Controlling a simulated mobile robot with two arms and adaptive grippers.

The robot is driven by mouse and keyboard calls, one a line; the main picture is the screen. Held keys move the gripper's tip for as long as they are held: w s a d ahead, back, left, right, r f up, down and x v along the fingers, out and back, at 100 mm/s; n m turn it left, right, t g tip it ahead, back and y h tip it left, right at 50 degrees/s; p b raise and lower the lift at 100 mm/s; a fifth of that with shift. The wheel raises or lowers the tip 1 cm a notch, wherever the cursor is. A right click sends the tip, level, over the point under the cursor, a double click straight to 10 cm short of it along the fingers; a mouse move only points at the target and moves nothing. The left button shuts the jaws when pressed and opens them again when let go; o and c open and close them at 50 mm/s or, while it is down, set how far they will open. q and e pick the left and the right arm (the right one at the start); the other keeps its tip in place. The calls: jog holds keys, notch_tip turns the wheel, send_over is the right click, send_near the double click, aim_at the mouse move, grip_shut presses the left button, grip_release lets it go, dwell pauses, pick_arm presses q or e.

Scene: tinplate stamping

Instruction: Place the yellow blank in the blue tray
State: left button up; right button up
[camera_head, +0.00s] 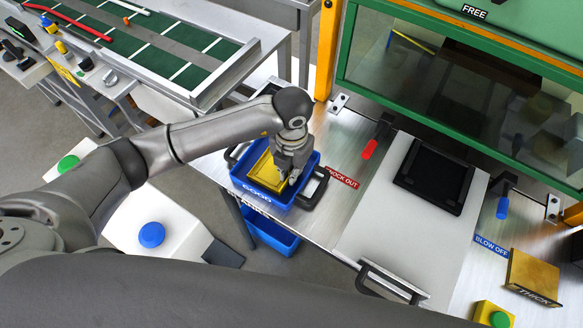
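The blue tray (244,180) stands on the metal table at the centre and bears a white "GOOD" label on its front. The yellow blank (262,172) lies inside the tray's walls, partly covered by my gripper. My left gripper (287,180) points down into the tray at the blank's right side. Its fingertips are small and partly hidden, so I cannot tell whether they are closed on the blank or only beside it. My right gripper is not in view.
Right of the tray are a red-handled lever (369,149), a white plate with a black frame (435,175) and a yellow "THICK" block (533,277). The green-framed press (345,45) rises behind. A button box (152,234) stands at left.

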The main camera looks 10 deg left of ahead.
pick_arm(q)
jog(key=shift+o, duration=1.1)
jog(key=shift+r, duration=0.1)
jog(key=shift+r+p, duration=0.2)
jog(key=shift+p, duration=0.1)
notch_tip(320, 180, up, 12)
jog(key=b, duration=0.3)
jog(key=shift+f, duration=0.1)
